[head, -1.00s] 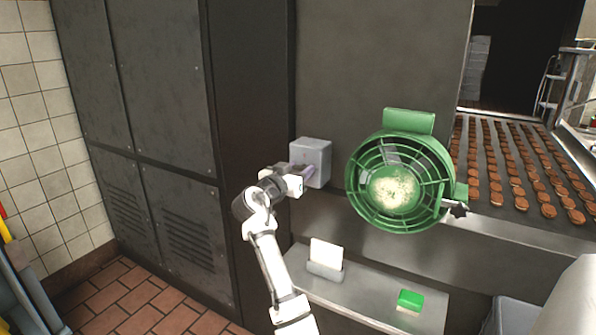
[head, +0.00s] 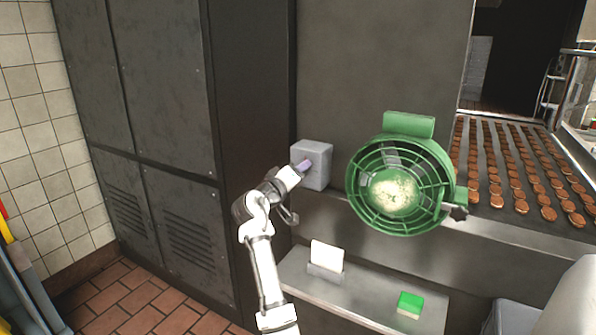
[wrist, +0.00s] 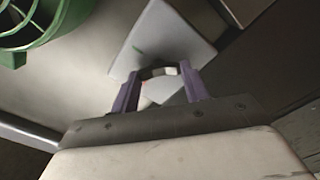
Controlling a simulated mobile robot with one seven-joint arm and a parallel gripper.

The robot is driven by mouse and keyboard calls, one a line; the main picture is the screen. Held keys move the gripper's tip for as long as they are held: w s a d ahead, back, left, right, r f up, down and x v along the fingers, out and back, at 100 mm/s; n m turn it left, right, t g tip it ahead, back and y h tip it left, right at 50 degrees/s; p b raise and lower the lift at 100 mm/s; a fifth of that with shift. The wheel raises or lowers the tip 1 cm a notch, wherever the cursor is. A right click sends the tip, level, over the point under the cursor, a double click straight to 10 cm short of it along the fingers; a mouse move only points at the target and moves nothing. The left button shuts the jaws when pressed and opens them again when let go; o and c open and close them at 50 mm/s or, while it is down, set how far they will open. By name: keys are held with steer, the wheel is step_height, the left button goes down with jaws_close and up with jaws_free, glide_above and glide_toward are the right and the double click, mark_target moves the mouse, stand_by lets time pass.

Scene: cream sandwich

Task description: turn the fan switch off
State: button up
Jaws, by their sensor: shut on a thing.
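A grey switch box (head: 318,152) is fixed to the wall left of the green fan (head: 400,178). In the wrist view the box (wrist: 168,38) is straight ahead of my fingers. My gripper (head: 304,165) is at the box's front face. Its two purple fingers (wrist: 160,73) stand either side of a small dark, arched piece with a pale middle, the fan switch (wrist: 158,71), and are shut on it. The switch is hidden behind the gripper in the head view. Its exact setting cannot be told. Part of the fan (wrist: 40,22) shows at upper left in the wrist view.
A metal shelf (head: 365,298) below holds a white card in a grey holder (head: 326,262) and a green block (head: 410,304). A conveyor with rows of brown biscuits (head: 520,175) is at the right. Tall dark cabinets (head: 150,110) stand at the left.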

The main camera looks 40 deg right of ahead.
steer(key=shift+f+n+p, duration=0.2)
steer(key=shift+n+p, duration=1.75)
steer(key=shift+n, duration=2.05)
steer(key=o, duration=1)
steer(key=shift+a, duration=0.1)
steer(key=b+v, duration=0.4)
steer(key=v, duration=0.9)
steer(key=shift+a, duration=0.3)
